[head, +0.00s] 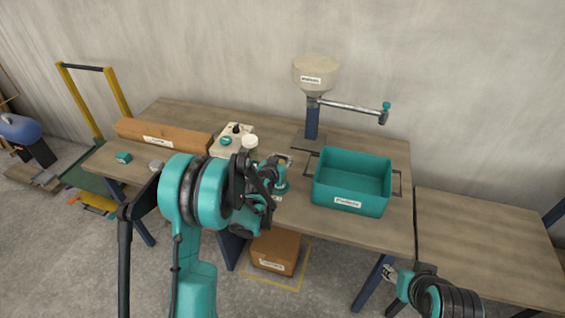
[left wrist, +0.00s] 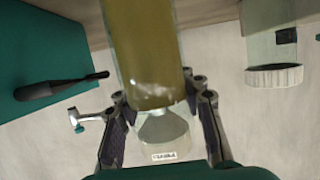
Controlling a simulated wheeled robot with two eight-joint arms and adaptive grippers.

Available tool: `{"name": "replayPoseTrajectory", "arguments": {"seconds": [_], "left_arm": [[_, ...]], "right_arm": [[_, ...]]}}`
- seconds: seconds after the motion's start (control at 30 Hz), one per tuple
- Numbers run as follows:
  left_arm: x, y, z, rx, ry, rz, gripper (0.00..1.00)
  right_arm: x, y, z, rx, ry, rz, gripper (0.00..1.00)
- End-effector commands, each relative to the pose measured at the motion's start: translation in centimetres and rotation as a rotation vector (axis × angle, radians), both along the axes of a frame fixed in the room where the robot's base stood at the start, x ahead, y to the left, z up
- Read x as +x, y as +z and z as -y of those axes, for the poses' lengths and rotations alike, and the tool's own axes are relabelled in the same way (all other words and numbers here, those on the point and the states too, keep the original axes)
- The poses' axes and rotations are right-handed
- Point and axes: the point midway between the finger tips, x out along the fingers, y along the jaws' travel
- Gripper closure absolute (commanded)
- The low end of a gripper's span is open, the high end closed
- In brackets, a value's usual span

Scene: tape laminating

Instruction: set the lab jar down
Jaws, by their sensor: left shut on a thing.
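My left gripper (head: 262,190) is over the front of the workbench (head: 360,228), with its arm hiding much of what is behind it. In the left wrist view (left wrist: 162,128) its fingers are on both sides of the lab jar (left wrist: 145,45), a clear cylinder with olive-yellow contents. The gripper is shut on the jar. In the head view the jar is mostly hidden by the gripper; I cannot tell its exact height over the bench. My right gripper (head: 389,273) is low at the right, in front of the bench, too small to read.
A teal bin (head: 350,205) with black handles stands right of the left gripper. A hopper (head: 316,75) on a post stands behind. A white-capped container (head: 250,142) and a pale control box (head: 228,142) stand behind the left gripper. A long brown box (head: 165,137) lies at left.

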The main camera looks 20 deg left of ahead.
Motion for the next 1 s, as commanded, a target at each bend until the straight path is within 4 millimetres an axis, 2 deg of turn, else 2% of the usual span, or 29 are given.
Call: {"name": "replayPoseTrajectory", "arguments": {"seconds": [0.03,0.37,0.4,0.47,0.5,0.83,1.0], "left_arm": [[0.0,-0.6,0.0,0.000,0.000,0.001,1.00],[0.0,-0.7,0.0,0.000,0.000,0.001,1.00],[0.0,-0.6,0.0,0.000,0.000,0.000,0.61],[0.0,-0.6,0.0,0.000,0.000,0.000,0.45],[0.0,-0.6,0.0,0.000,0.000,0.000,0.41],[0.0,-0.2,0.0,0.000,0.000,0.000,0.41],[-2.2,0.7,-0.1,0.000,0.001,0.000,0.41]], "right_arm": [[0.0,-0.4,0.0,0.000,0.000,0.000,0.54],[0.0,-0.5,0.0,0.000,0.000,0.000,0.54],[0.0,-0.4,0.0,0.000,0.000,0.000,0.54],[0.0,-0.4,0.0,0.000,0.000,0.000,0.54],[0.0,-0.4,0.0,0.000,0.000,0.000,0.54],[0.0,-0.1,0.0,0.000,0.000,0.000,0.54],[0.0,0.7,0.0,0.000,0.000,0.000,0.54]]}}
